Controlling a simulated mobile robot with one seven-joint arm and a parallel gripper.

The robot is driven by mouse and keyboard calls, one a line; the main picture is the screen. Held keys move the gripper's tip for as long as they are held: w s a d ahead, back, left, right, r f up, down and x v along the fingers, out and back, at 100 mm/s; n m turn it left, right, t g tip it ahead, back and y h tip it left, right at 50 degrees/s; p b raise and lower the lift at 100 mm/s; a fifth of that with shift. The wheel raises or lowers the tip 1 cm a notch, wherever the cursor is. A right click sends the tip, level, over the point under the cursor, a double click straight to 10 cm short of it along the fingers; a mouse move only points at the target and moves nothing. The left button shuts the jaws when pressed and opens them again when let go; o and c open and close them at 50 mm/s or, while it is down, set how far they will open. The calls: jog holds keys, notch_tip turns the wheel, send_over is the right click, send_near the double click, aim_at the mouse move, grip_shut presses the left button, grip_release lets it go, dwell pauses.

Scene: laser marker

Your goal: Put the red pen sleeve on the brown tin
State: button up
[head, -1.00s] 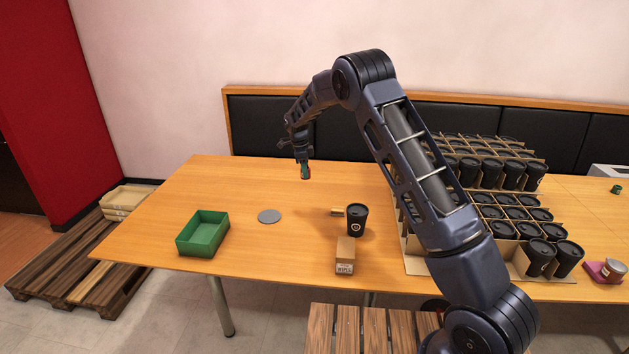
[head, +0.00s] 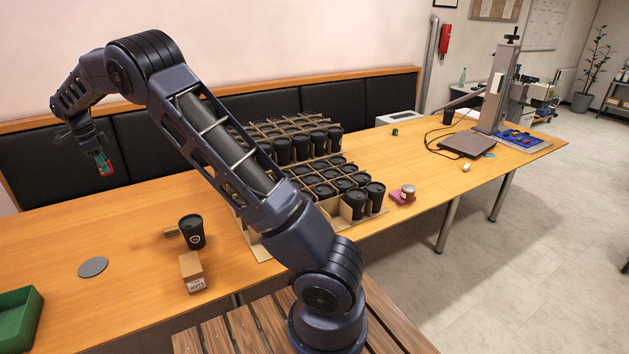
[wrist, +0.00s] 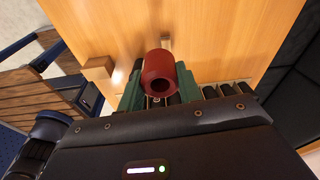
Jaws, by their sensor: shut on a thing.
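My gripper (head: 103,165) is shut on the red pen sleeve (wrist: 158,70), a hollow tube whose round open end faces the wrist camera. The green fingers sit on either side of it in the wrist view. In the head view the sleeve (head: 103,164) shows only as a small red patch between the fingers, held up above the table at the far left. A small tin-like can with a pale top (head: 408,190) stands on a magenta block near the table's front edge, right of the cups; I cannot tell surely that it is the brown tin.
Black cups in cardboard dividers (head: 335,180) fill the middle of the table (head: 130,240). A single black cup (head: 191,232), a cardboard box (head: 192,272), a grey disc (head: 93,267) and a green tray (head: 18,318) are at left. A laser marker (head: 494,95) stands at the far right.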

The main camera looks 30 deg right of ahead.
jog(key=w+d+m, duration=0.1)
jog(key=w+d, duration=0.3)
jog(key=d, duration=0.8)
jog(key=w+d+m, duration=0.2)
jog(key=w+d, duration=0.2)
jog(key=d, duration=0.8)
jog(key=w+d+m, duration=0.1)
jog(key=w+d, duration=0.3)
jog(key=d, duration=0.8)
jog(key=s+d+m+g, duration=0.1)
jog(key=s+d+m, duration=0.15)
jog(key=d, duration=1.65)
jog(key=s+d+m, duration=0.2)
jog(key=s+d, duration=0.1)
jog(key=d, duration=1.7)
jog(key=m+y, duration=0.1)
jog(key=m, duration=0.5)
send_over(410, 188)
jog(key=shift+g, duration=0.4)
jog(key=f, duration=2)
jog(key=shift+w+f, duration=0.2)
jog(key=shift+w, duration=0.15)
jog(key=shift+f, duration=2.5)
jog(key=shift+f, duration=0.15)
